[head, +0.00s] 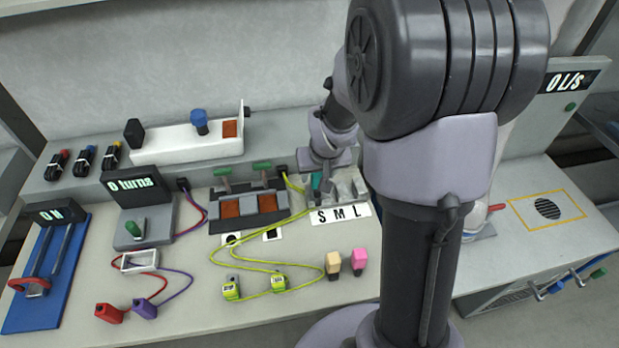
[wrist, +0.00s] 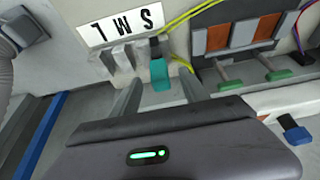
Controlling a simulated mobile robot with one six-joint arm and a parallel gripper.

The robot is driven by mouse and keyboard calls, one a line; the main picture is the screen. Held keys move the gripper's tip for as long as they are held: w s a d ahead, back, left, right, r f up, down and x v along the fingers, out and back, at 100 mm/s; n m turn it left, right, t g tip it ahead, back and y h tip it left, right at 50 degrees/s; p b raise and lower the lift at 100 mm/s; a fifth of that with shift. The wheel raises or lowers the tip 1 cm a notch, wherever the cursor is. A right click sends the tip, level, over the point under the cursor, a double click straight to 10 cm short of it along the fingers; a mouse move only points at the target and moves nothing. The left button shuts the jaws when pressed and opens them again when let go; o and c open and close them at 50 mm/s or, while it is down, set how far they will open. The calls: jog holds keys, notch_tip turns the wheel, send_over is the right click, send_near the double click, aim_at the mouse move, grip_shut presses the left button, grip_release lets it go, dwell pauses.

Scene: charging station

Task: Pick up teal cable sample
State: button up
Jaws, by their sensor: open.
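The teal cable sample (wrist: 159,75) is a short teal block with a dark end, in the grey slotted holder (wrist: 117,62) at the slot by the letter S. It shows partly in the head view (head: 316,182), below my gripper (head: 327,172). In the wrist view my gripper (wrist: 160,82) is open, with one finger on each side of the teal sample. The fingers look apart from it. I cannot tell the exact height of the fingertips against it.
The S M L label (head: 340,214) lies before the holder. A device with orange pads and green handles (head: 250,207) stands close to its left. Yellow cables (head: 240,242) run nearby. Tan (head: 333,265) and pink (head: 359,261) blocks stand in front.

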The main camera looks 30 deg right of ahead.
aim_at(317, 180)
jog(key=b+x, duration=0.2)
jog(key=x, duration=0.3)
jog(key=shift+s+f+b, duration=0.1)
jog(key=shift+f+b, duration=0.15)
jog(key=shift+b, duration=0.15)
jog(key=shift+w+d+f, duration=0.1)
jog(key=shift+w+f, duration=0.1)
jog(key=shift+r, duration=0.2)
jog(key=shift+c, duration=0.4)
grip_shut()
jog(key=shift+r, duration=0.1)
